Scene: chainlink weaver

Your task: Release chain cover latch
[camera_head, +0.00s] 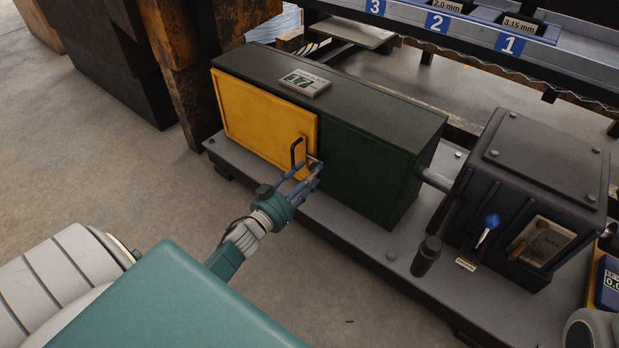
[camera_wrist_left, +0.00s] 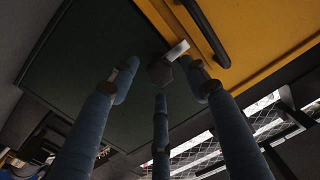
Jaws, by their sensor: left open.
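The yellow chain cover (camera_head: 262,112) closes the left part of the dark green housing's front and has a black bar handle (camera_head: 297,152). The latch (camera_head: 314,163) sits at the cover's lower right edge, largely behind my fingers. In the left wrist view the latch (camera_wrist_left: 161,72) shows as a dark knob with a pale metal tab beside the yellow cover (camera_wrist_left: 262,40). My left gripper (camera_head: 307,174) is open, its blue fingers spread around the latch at close range. I cannot tell whether any finger touches it. My right gripper is not in view.
The green housing (camera_head: 368,165) stands on a grey base (camera_head: 340,232). A dark gearbox (camera_head: 540,160) with a blue-knobbed lever (camera_head: 490,222) and a black upright handle (camera_head: 427,256) are to the right. Dark wooden blocks (camera_head: 185,95) stand at the left. Open floor lies in front.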

